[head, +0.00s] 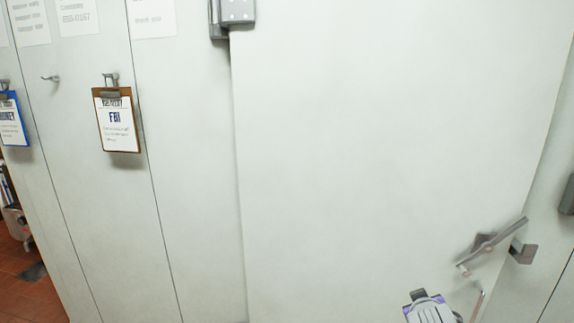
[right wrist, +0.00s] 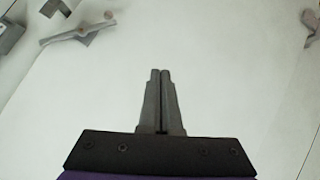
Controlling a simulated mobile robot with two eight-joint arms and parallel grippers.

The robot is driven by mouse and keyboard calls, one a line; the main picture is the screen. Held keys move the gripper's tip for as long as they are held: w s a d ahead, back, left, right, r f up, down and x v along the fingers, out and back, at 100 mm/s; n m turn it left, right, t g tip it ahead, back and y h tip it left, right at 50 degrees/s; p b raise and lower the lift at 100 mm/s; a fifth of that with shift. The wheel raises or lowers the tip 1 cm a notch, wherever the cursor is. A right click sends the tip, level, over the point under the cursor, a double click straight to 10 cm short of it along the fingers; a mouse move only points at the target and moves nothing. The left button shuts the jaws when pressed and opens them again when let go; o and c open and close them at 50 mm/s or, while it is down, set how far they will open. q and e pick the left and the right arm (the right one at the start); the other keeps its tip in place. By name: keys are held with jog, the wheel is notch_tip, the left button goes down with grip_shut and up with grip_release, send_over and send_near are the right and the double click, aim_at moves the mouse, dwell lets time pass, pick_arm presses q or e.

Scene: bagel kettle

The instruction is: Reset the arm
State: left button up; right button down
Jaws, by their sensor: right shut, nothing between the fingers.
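My right gripper (right wrist: 160,72) shows in the right wrist view with its two dark fingers together and nothing between them. It is in front of a plain white door panel (head: 380,140). The latch handle (head: 492,247) of the door is at the lower right in the head view. It also shows at the upper left of the right wrist view (right wrist: 80,34), apart from the fingers. A purple and grey part of my arm shows at the bottom right of the head view. My left gripper is not in view.
A grey hinge (head: 236,12) is at the door's top left. A brown clipboard (head: 117,122) and a blue clipboard (head: 12,120) hang on the white wall at left. An empty hook (head: 50,78) sticks out between them. Red tiled floor (head: 18,272) shows at lower left.

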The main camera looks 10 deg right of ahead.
jog(key=s+a+f+g+y, duration=0.2)
jog(key=s+a+f+y, duration=0.1)
jog(key=s+a+f, duration=0.4)
jog(key=s+a+f+g+y, duration=0.2)
jog(key=s+a+f, duration=0.6)
jog(key=s+a, duration=0.5)
jog(key=shift+s+a+y, duration=0.2)
jog(key=shift+a+y, duration=0.5)
jog(key=shift+a, duration=0.1)
jog(key=shift+d, duration=0.1)
